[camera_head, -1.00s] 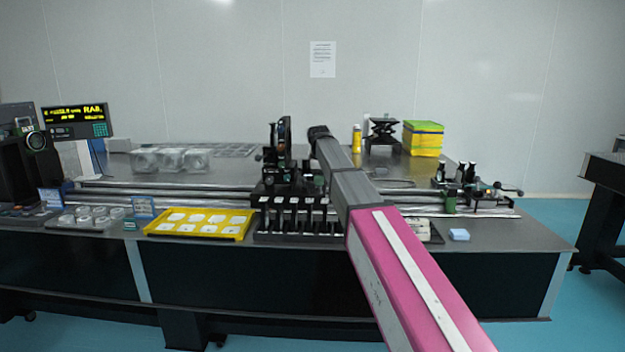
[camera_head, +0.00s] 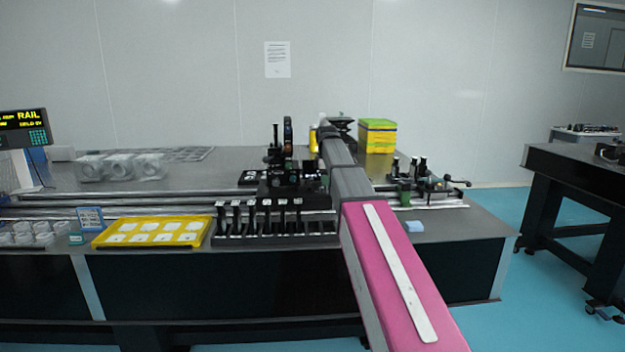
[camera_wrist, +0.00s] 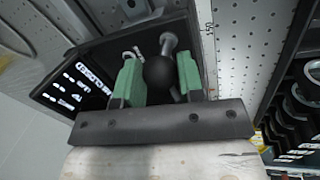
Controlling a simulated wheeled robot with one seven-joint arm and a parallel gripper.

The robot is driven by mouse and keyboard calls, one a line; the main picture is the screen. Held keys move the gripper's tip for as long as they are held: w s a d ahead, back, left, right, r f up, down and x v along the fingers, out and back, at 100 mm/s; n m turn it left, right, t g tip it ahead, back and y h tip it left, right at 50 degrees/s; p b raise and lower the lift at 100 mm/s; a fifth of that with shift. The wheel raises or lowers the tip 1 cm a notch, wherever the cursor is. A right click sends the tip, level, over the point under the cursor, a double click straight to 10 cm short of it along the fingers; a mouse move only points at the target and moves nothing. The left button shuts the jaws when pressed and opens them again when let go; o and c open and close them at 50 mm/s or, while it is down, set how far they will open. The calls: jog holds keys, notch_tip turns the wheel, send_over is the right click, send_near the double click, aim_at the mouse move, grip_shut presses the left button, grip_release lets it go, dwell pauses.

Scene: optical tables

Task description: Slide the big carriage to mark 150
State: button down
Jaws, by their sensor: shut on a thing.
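The big carriage (camera_head: 295,190) is a black block with optics mounts on top. It sits on the long rail (camera_head: 120,198) in the middle of the table, behind the black rack of posts. My gripper (camera_wrist: 158,75) shows in the wrist view with two green fingers shut on a round black knob (camera_wrist: 160,74). The knob stands on the black carriage plate. A scale strip (camera_wrist: 208,50) runs beside it, with a mark that looks like 150 near the top. In the head view my arm hides my gripper and part of the carriage.
The black rack of posts (camera_head: 230,238) and a yellow tray (camera_head: 150,243) stand in front of the rail. Small dark fixtures (camera_head: 425,188) sit at the rail's right end. A yellow-green box (camera_head: 377,136) stands behind. A display (camera_head: 22,128) reads RAIL.

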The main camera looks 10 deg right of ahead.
jog(key=d, duration=1.5)
jog(key=shift+s+d, duration=0.25)
jog(key=shift+d, duration=0.05)
jog(key=c, duration=0.8)
grip_release()
jog(key=shift+o, duration=0.2)
jog(key=shift+r, duration=0.1)
notch_tip(320, 180, up, 10)
jog(key=s, duration=0.2)
jog(key=shift+a+r, duration=0.2)
jog(key=shift+r, duration=0.05)
